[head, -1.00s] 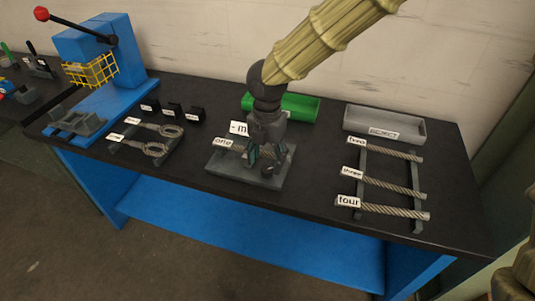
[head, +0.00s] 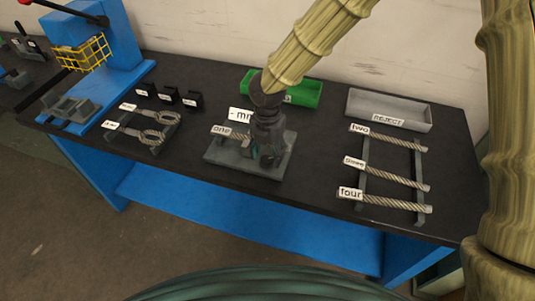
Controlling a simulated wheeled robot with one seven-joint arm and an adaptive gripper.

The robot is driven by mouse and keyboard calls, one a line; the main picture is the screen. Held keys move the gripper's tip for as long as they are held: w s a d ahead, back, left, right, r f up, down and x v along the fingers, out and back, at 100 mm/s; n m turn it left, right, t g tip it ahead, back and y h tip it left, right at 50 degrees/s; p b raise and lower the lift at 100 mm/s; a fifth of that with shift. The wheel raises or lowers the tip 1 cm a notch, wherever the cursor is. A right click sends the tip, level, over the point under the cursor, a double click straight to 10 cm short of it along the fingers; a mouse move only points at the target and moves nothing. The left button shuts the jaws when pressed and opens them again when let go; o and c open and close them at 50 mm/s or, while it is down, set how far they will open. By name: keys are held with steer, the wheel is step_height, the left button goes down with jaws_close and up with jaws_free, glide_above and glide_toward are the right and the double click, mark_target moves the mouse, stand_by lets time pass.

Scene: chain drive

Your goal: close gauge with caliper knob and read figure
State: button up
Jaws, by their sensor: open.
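The gauge is a grey plate (head: 222,156) on the bench with a white "- mm" display card (head: 239,115) behind it. A rope piece labelled "one" (head: 230,133) lies at the plate, its right part hidden by my gripper. My gripper (head: 266,158) points down over the right half of the plate, low among the gauge parts. Its fingers are open; I cannot tell whether they touch the knob, which is hidden or too small to make out.
A rack (head: 419,165) at right holds ropes "two", "three" and "four". A grey REJECT tray (head: 376,98) and a green tray (head: 308,94) stand behind. Looped ropes (head: 152,137), small black blocks (head: 167,94) and a blue press (head: 122,50) are at left.

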steer(key=shift+f, duration=1.05)
steer(key=c, duration=1)
steer(key=shift+c, duration=0.2)
steer(key=m+p, duration=0.1)
steer(key=m, duration=0.4)
steer(key=shift+r+m, duration=0.1)
steer(key=shift+m, duration=0.2)
steer(key=m, duration=0.4)
steer(key=shift+m, duration=0.4)
